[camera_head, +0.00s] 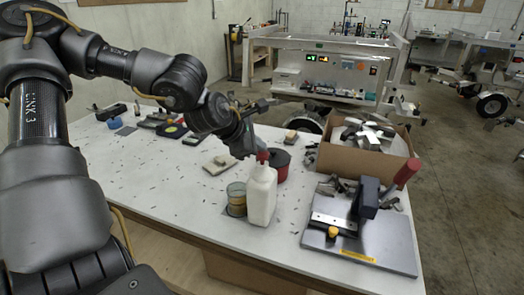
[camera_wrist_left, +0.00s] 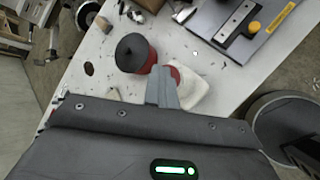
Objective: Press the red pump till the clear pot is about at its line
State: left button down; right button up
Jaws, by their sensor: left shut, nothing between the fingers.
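The white pump bottle (camera_head: 261,198) stands upright near the front edge of the bench. Its red pump (camera_head: 262,157) is on top. It also shows in the left wrist view, where the red pump (camera_wrist_left: 174,74) is partly hidden by my fingers and the white bottle (camera_wrist_left: 196,92) lies beyond. The clear pot (camera_head: 236,199) stands just left of the bottle, with amber content; its line cannot be made out. My left gripper (camera_head: 250,152) is shut and empty, right at the pump head; whether it touches is unclear. It also shows in the left wrist view (camera_wrist_left: 162,90). My right gripper is out of view.
A red tin with a black lid (camera_head: 279,166) stands close behind the bottle. A cardboard box of metal offcuts (camera_head: 345,161) and a grey plate with a red-handled tool (camera_head: 380,250) are to the right. A pale block (camera_head: 220,162) lies to the left.

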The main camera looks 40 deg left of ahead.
pick_arm(q)
jog(key=shift+s+f+b, duration=0.1)
jog(key=shift+f+b, duration=0.35)
jog(key=shift+f, duration=0.05)
jog(key=shift+r, duration=0.2)
dwell(0.5)
jog(key=shift+a+r+p, duration=0.1)
jog(key=shift+r+p, duration=0.6)
jog(key=shift+r, duration=0.65)
notch_tip(320, 180, up, 5)
jog(key=shift+p, duration=1.1)
